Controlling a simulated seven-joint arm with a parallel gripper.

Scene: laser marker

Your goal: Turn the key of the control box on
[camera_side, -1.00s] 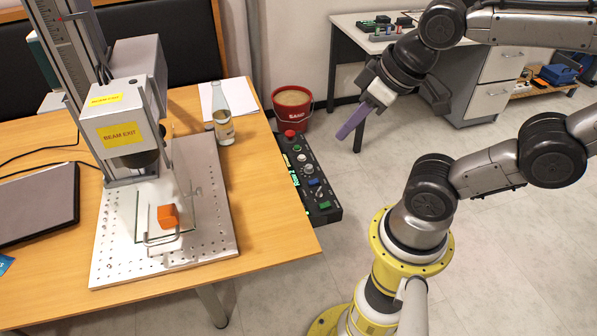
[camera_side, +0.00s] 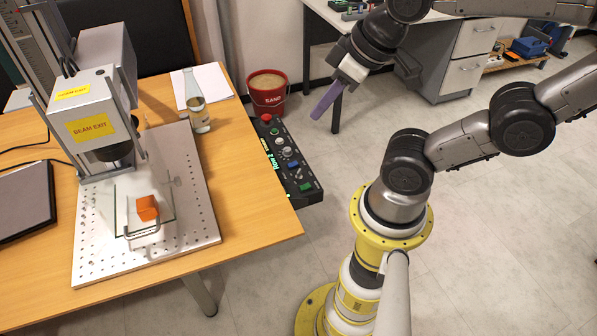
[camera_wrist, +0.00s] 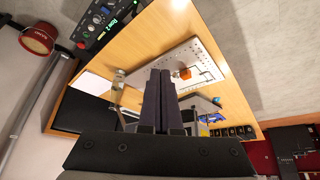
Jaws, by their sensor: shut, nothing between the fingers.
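The control box (camera_side: 299,176) is a long black panel against the table's right edge in the side view. It has a red button (camera_side: 266,118), small knobs, a lit green display, a blue button (camera_side: 293,165) and a green button (camera_side: 306,187). The key is too small to make out among the controls. The box also shows at the top left of the wrist view (camera_wrist: 97,30). My gripper (camera_side: 316,115), with purple-grey fingers, is apart from the box, above and to its right in the side view. Its fingers (camera_wrist: 159,73) are together and empty.
The wooden table (camera_side: 250,230) carries the laser marker (camera_side: 85,110), a perforated plate (camera_side: 190,225) with an orange block (camera_side: 147,208), and a bottle (camera_side: 198,115). A red sand bucket (camera_side: 268,98) stands behind the box. Open floor lies right of the box.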

